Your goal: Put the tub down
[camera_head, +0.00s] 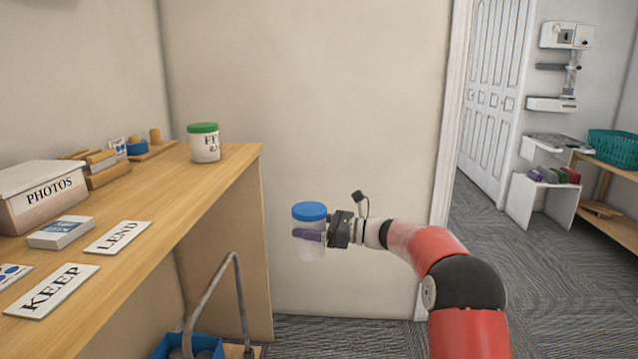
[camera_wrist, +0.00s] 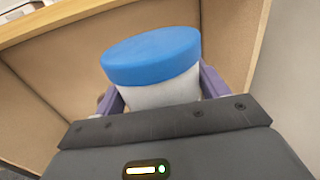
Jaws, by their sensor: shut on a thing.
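A clear tub with a blue lid (camera_head: 309,212) is held upright in the air, to the right of the wooden counter's end. My gripper (camera_head: 312,235) is shut on the tub's side, its purple fingers around the body below the lid. In the wrist view the tub's blue lid (camera_wrist: 151,56) and pale body fill the middle, with a purple finger on each side. The tub's contents cannot be made out. The wooden counter (camera_head: 190,220) shows beyond the tub in the wrist view.
On the counter are a green-lidded tub (camera_head: 205,143), a PHOTOS box (camera_head: 45,195), a small card box (camera_head: 61,232), a LEND sign (camera_head: 118,237) and a KEEP sign (camera_head: 52,291). A metal handle (camera_head: 235,290) and blue bin (camera_head: 190,346) stand below. Bare counter lies along its right edge.

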